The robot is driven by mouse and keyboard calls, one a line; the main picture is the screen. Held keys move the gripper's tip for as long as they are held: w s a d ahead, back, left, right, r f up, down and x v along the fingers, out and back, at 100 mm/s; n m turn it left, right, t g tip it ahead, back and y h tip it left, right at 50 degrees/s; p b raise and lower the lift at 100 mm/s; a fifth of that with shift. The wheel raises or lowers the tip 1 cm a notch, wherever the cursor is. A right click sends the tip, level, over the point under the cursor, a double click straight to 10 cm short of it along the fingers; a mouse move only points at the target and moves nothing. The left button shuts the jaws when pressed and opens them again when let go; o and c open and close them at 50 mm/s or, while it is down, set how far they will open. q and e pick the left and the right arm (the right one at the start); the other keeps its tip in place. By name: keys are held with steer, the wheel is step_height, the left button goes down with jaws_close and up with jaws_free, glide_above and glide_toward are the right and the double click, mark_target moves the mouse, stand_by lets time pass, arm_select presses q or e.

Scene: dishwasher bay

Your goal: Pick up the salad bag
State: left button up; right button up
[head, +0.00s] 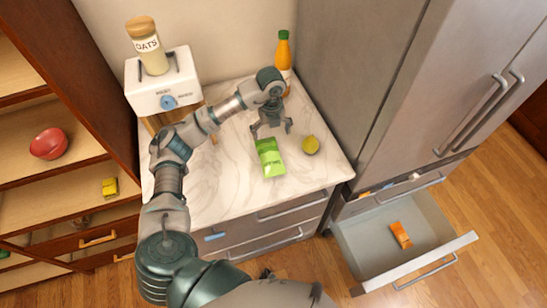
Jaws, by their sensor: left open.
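The green bag (270,158), which looks like the salad bag, lies on the marble counter near its front right part. My left gripper (271,131) is just behind the bag's far end, pointing down with its fingers spread. It is open, and nothing shows between its fingers. I cannot tell whether a fingertip touches the bag. My right gripper is not in view.
A yellow-green fruit (311,145) sits right of the bag. An orange bottle (283,62) stands behind the gripper. A white toaster (162,84) bears an oats jar (149,45). An open drawer (365,238) holds an orange packet (400,235). The counter's front left (215,185) is clear.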

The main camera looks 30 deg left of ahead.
arm_select(q)
glide_above(271, 153)
steer(key=a, duration=0.1)
step_height(271, 153, down, 7)
steer(key=shift+a+p, duration=0.1)
steer(key=shift+p, duration=0.2)
steer(key=shift+d+f, duration=0.3)
steer(key=shift+f, duration=0.25)
steer(key=f, duration=0.1)
steer(key=f+p, duration=0.1)
steer(key=f, duration=0.1)
steer(key=shift+s+d+f, duration=0.1)
steer(key=shift+d+f, duration=0.15)
steer(key=shift+d, duration=0.15)
steer(key=shift+a+f, duration=0.1)
steer(key=shift+f, duration=0.4)
steer(key=shift+a+f, duration=0.1)
steer(key=shift+a, duration=0.45)
steer(key=c, duration=0.8)
steer(key=shift+d, duration=0.1)
steer(key=c, duration=0.4)
steer(key=shift+d, duration=0.4)
steer(key=shift+c, duration=0.4)
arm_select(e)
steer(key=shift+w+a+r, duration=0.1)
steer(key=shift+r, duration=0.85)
